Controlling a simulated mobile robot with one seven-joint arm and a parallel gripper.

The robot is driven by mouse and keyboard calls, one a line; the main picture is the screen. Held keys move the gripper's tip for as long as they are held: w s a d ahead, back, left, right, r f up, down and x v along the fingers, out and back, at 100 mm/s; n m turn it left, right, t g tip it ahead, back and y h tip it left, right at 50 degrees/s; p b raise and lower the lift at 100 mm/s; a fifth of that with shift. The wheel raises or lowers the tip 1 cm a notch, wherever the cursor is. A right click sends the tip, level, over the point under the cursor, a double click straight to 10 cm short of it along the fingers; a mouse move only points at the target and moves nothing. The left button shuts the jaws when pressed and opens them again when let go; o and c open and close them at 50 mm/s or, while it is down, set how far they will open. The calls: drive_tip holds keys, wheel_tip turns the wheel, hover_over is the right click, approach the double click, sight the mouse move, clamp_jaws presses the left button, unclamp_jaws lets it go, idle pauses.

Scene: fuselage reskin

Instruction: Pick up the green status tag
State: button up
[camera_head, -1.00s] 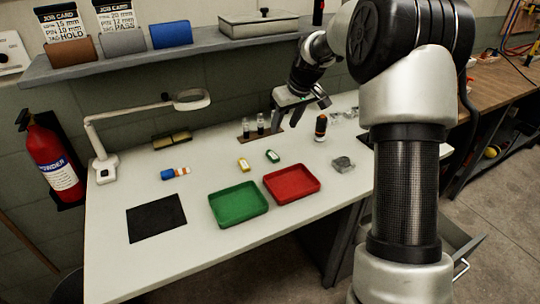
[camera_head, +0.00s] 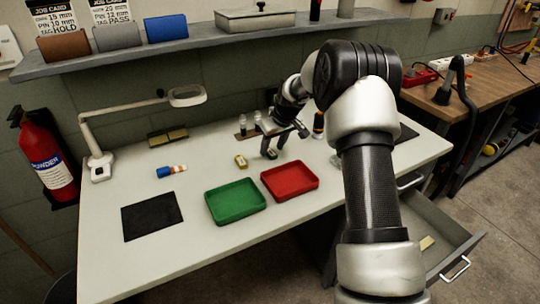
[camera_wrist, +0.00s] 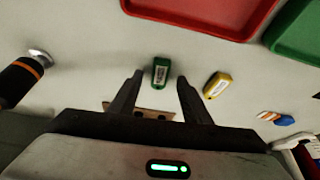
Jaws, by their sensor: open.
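The green status tag (camera_wrist: 161,71) lies on the white table, with a pale label on its top. In the wrist view it shows just beyond and between the two spread fingers of my gripper (camera_wrist: 158,78). In the head view the tag (camera_head: 271,155) sits behind the red tray, partly close under my gripper (camera_head: 284,146). My gripper is open and empty above the table. I cannot tell its exact height over the tag.
A yellow tag (camera_head: 241,161) lies just left of the green one. A red tray (camera_head: 290,192) and a green tray (camera_head: 236,216) stand in front. A black-and-orange tool (camera_wrist: 18,80) stands right of the gripper in the head view. An open drawer (camera_head: 455,237) juts out at right.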

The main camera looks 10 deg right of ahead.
drive_tip(key=shift+x, duration=0.75)
drive_tip(key=shift+c, duration=0.5)
clamp_jaws()
drive_tip(key=shift+r, duration=0.15)
